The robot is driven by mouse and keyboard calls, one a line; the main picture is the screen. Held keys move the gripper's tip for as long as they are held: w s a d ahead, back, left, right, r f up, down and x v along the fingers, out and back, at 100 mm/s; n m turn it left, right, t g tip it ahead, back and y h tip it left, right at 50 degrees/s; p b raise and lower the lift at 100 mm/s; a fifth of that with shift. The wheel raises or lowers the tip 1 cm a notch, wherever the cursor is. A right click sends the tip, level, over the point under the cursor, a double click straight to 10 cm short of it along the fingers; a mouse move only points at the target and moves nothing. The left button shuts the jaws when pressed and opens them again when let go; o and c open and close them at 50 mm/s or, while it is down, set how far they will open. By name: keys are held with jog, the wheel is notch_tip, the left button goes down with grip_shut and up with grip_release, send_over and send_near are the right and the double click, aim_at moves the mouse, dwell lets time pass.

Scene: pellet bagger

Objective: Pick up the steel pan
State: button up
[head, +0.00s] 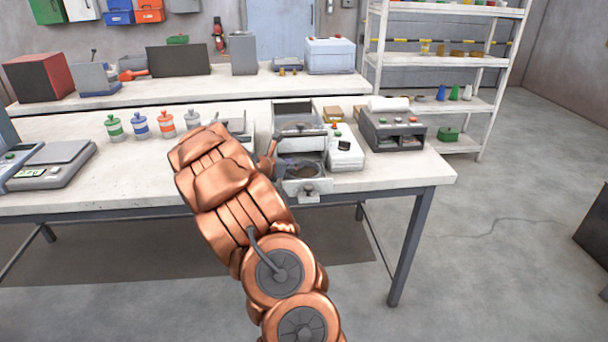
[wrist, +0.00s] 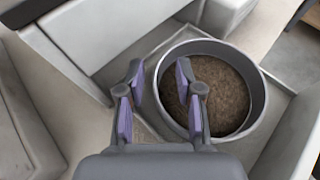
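The steel pan (wrist: 259,92) is a round grey metal dish holding brown granular material, seen in the wrist view. It sits in the open lower bay of a grey machine (head: 296,110) on the front bench. My gripper (wrist: 160,95) is open, its two purple-padded fingers apart. The pan's left rim lies between them: the left finger is outside the pan and the right finger is over its inside. I cannot tell how deep the fingertips reach or whether they touch the wall. In the head view my gripper (head: 274,158) is at the machine's left side, partly hidden by my arm.
A white device (head: 345,155) and a dark grey box unit (head: 393,132) stand right of the machine. Several capped bottles (head: 166,125) and a scale (head: 52,165) stand to the left. Bay walls (wrist: 285,140) surround the pan closely.

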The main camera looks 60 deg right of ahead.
grip_shut()
dwell(0.3)
